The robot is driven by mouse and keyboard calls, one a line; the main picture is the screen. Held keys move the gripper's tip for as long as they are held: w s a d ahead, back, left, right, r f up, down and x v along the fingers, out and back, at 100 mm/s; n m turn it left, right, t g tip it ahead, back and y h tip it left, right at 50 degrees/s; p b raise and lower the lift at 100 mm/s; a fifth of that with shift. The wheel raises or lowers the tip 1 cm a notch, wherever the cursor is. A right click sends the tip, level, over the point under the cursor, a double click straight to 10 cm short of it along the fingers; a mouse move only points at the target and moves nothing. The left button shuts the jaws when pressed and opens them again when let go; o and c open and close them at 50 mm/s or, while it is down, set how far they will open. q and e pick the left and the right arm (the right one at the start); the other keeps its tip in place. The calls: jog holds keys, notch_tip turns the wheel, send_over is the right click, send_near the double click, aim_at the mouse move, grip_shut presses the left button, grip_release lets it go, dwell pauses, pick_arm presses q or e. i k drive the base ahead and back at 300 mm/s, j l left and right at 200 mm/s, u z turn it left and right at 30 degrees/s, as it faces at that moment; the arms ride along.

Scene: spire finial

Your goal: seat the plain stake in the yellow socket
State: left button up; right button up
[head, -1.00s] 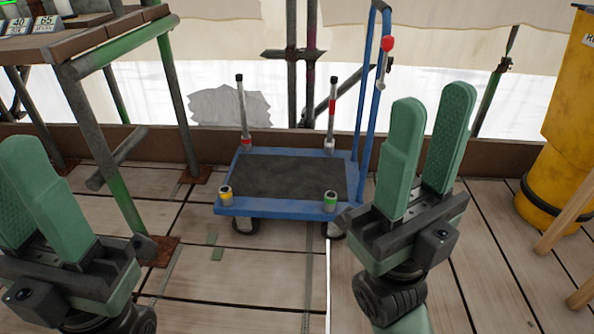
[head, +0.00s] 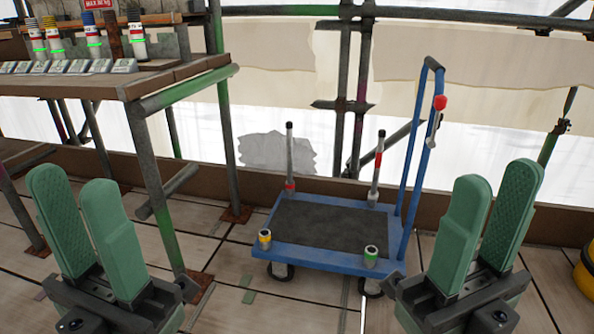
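The blue cart (head: 322,258) carries the sockets. The yellow socket (head: 265,239) is at its front left corner, and nothing stands in it. A grey stake (head: 290,160) with a dark cap and no band on its shaft stands at the back left corner, above a red ring; it looks like the plain stake. Another stake (head: 376,172) with a red band stands tilted at the back right. My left gripper (head: 74,182) is open and empty, left of the cart. My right gripper (head: 497,182) is open and empty, right of the cart. Both are apart from the stakes.
A green socket (head: 371,256) is at the cart's front right corner. The cart's tall handle (head: 412,150) rises on the right. A bench (head: 165,80) with several banded cylinders and cards stands at the left. Scaffold poles (head: 355,90) are behind the cart.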

aim_at(356, 238)
jog(key=i+j+z, duration=0.15)
jog(key=i+z, duration=0.15)
jog(key=i, duration=0.15)
jog(key=i+j+z, duration=0.25)
jog(key=i, duration=0.25)
jog(key=i+j+z, duration=0.45)
jog(key=i+j, duration=0.35)
jog(key=i, duration=0.15)
